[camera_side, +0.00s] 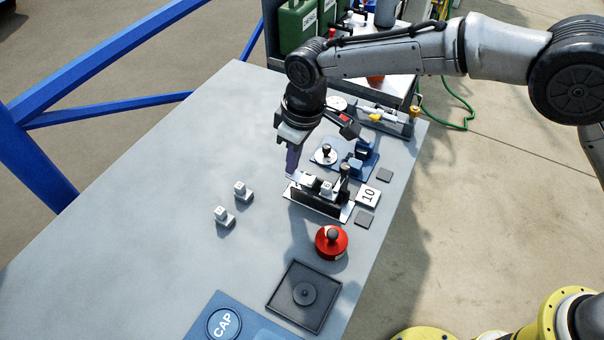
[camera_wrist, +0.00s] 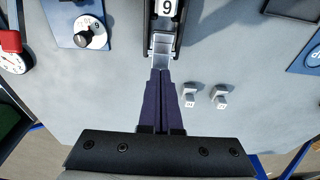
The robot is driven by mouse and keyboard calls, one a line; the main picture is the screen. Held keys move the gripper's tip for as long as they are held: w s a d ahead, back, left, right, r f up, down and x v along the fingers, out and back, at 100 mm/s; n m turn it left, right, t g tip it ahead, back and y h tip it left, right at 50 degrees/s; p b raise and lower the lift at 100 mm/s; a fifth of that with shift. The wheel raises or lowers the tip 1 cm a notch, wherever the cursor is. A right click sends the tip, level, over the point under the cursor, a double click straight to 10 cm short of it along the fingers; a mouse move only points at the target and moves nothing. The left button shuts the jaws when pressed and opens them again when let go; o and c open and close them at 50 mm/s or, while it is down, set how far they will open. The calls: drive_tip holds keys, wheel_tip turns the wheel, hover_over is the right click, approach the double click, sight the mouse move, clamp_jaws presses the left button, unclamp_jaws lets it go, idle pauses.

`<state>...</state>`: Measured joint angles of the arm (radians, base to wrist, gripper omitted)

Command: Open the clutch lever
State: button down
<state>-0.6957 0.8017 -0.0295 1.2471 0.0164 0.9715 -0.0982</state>
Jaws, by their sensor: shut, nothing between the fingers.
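My gripper (camera_side: 292,172) points down with its dark fingers together and nothing between them. In the wrist view its fingertips (camera_wrist: 161,72) are at the near end of a black channel holding pale blocks (camera_wrist: 161,47); I cannot tell whether they touch. The black-sided holder also shows in the side view (camera_side: 330,206), just right of the fingers. No part is clearly marked as the clutch lever. A candidate is a red handle beside a white dial (camera_wrist: 10,41) at the wrist view's left edge. Another is a yellow handle (camera_side: 374,117) on a grey unit behind the gripper.
A blue plate with a black knob on a white dial (camera_side: 325,156) lies behind the holder. Two small grey blocks (camera_side: 240,190) (camera_side: 221,215) stand left. A red knobbed part (camera_side: 331,242) and a dark square tray (camera_side: 323,318) are nearer. The table's left side is clear.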

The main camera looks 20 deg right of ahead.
idle(0.3)
drive_tip(key=shift+r, duration=3.4)
